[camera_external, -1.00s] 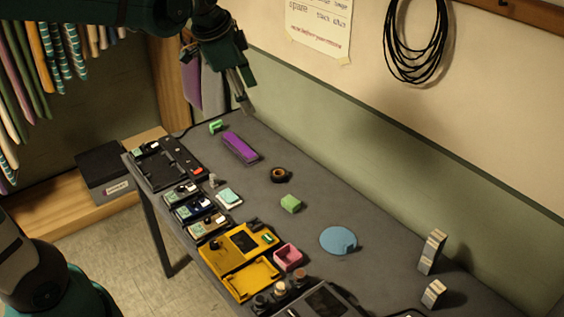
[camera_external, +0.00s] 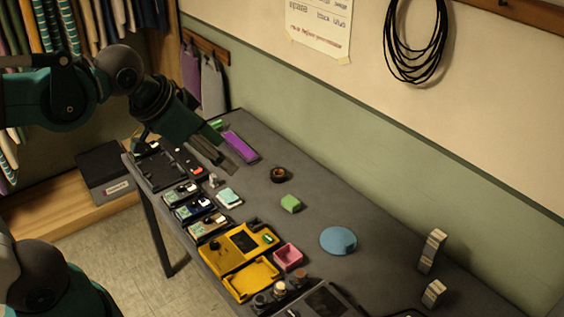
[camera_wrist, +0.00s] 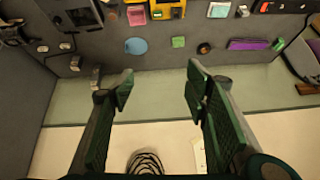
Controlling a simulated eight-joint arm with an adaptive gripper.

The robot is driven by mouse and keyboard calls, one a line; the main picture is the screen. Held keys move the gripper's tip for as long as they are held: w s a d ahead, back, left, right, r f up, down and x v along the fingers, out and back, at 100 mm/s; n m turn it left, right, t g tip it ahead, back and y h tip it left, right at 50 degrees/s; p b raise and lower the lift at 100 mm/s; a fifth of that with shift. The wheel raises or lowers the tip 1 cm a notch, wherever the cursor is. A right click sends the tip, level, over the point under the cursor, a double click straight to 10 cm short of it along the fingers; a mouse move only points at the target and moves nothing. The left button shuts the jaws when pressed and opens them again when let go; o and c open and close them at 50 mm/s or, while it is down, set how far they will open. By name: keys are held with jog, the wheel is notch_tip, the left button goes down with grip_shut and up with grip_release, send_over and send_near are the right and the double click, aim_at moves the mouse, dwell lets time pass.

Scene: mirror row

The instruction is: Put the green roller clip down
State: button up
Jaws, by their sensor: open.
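A small green clip (camera_external: 217,125) lies on the grey table's far end in the external view, beside a purple bar (camera_external: 241,146). It is partly hidden behind my arm's end. In the wrist view the green clip (camera_wrist: 278,44) sits at the end of the purple bar, near the table edge. My gripper (camera_external: 222,158) hangs over the far part of the table in the external view. In the wrist view my gripper (camera_wrist: 160,78) has its fingers wide apart with nothing between them. The clip is apart from the fingers.
A green block (camera_external: 290,204), a dark ring (camera_external: 279,175) and a blue disc (camera_external: 338,240) lie mid-table. Yellow trays (camera_external: 240,250), a pink box (camera_external: 288,256) and several small devices line the front edge. Light blocks (camera_external: 432,250) stand at right. The wall runs along the back.

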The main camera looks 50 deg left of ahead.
jog(key=s+d+f, duration=0.1)
jog(key=s+n, duration=0.1)
jog(key=shift+s+d+f, duration=0.35)
